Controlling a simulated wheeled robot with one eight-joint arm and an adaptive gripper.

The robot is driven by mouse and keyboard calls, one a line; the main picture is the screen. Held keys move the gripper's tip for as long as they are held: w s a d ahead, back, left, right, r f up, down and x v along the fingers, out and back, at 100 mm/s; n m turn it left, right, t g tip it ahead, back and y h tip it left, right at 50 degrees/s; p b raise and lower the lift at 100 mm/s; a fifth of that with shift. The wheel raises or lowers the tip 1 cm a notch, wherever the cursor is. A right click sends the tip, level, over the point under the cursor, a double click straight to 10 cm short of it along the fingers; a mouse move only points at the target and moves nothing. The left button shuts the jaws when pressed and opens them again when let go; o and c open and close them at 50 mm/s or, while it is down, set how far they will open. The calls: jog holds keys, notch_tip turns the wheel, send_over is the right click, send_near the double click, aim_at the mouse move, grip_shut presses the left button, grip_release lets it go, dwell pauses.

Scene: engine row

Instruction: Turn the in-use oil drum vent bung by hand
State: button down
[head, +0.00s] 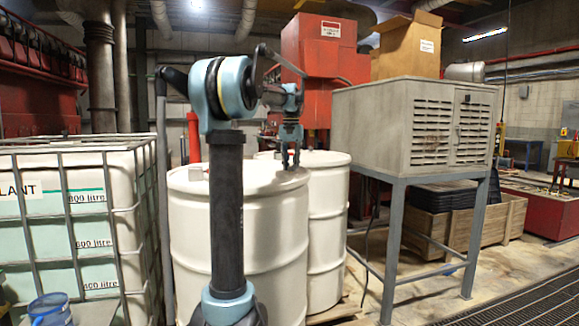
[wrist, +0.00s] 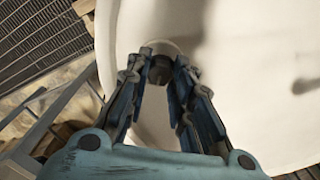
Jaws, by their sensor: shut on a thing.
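Two white oil drums stand side by side: the front drum (head: 270,235) and one partly behind it (head: 328,225). In the wrist view my gripper (wrist: 160,70) is shut on a small dark bung (wrist: 161,68) near the rim of the white drum top (wrist: 240,110). The fingers touch the bung on both sides. In the head view the fingers hide the bung.
A caged white coolant tank (head: 100,215) stands at left, with a blue container (head: 50,310) in front. A grey louvred cabinet (head: 410,125) on a metal stand is close on the right. A floor grating (head: 520,300) lies at lower right.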

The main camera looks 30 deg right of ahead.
jog(key=n, duration=0.4)
jog(key=shift+a+n, duration=0.1)
jog(key=shift+n, duration=1.4)
jog(key=c, duration=1.4)
grip_release()
notch_tip(320, 180, up, 12)
jog(key=shift+w, duration=0.15)
